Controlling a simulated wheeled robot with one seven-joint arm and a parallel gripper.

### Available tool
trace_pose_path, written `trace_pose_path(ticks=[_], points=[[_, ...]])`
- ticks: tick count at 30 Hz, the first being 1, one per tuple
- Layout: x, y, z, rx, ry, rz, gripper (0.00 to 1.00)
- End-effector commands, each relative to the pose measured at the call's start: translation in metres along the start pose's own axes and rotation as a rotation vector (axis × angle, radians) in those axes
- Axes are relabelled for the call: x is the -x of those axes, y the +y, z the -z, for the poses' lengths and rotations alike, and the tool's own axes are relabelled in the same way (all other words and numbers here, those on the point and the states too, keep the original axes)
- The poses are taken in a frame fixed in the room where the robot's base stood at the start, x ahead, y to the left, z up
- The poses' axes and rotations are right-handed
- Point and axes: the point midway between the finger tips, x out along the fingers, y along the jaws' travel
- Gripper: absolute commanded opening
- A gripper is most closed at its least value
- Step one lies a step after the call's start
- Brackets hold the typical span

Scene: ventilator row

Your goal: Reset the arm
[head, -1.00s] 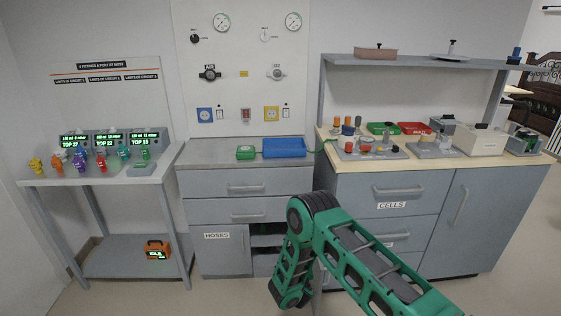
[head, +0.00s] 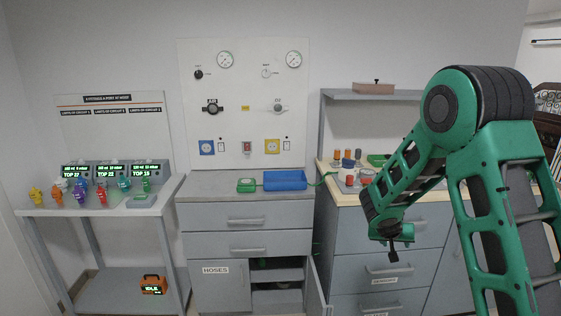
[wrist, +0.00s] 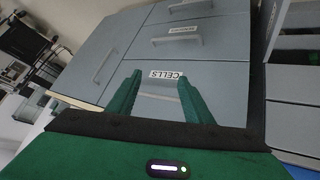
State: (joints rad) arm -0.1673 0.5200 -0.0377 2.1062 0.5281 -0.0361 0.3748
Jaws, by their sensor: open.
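My green arm rises at the right of the head view and bends down at a high elbow. My gripper (head: 392,250) hangs in front of the drawers of the right cabinet (head: 345,250). In the wrist view my gripper (wrist: 158,98) shows two green fingers spread apart with nothing between them. The drawer front with the CELLS label (wrist: 168,75) lies beyond the fingers, apart from them.
The middle cabinet (head: 247,215) has an open door (head: 316,290) at its lower right, close to the right cabinet. A blue tray (head: 285,181) and green box (head: 246,185) stand on top. The left table (head: 100,209) holds several coloured fittings. An orange device (head: 153,285) sits on its lower shelf.

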Motion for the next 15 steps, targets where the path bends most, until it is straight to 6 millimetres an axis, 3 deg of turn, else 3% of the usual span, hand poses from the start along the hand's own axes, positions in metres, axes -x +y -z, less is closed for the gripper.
trace_pose_path(ticks=[1, 6, 15], points=[[0.014, 0.024, 0.001, -0.018, -0.027, -0.012, 0.46], [0.056, 0.087, -0.015, -0.059, -0.145, -0.037, 0.46], [0.141, 0.178, -0.069, -0.127, -0.352, -0.029, 0.46]])
